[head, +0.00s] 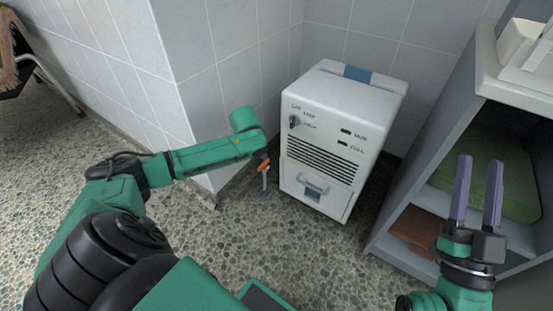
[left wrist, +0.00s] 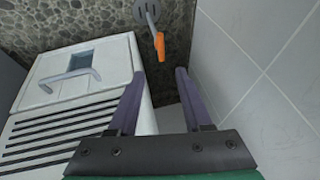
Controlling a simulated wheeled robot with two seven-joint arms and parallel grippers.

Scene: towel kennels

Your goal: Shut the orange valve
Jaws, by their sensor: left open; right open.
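The orange valve handle (head: 264,165) stands low on a grey pipe between the white wall corner and the dehumidifier, just past the end of my left arm. In the left wrist view the orange handle (left wrist: 160,46) is ahead of my left gripper (left wrist: 160,74), slightly beyond the fingertips and roughly between them. The left fingers are open, empty and apart from the handle. In the head view the left fingers are hidden behind the arm. My right gripper (head: 475,182) is open and empty, in front of the shelf unit at the right.
The white dehumidifier (head: 336,130), with a dial, vents and a drawer handle, stands close to the valve. The tiled wall (left wrist: 275,85) is close on the other side. A grey shelf unit (head: 400,190) holds a green towel (head: 510,178) and a brown one (head: 413,226). The pebbled floor (head: 265,235) in front is clear.

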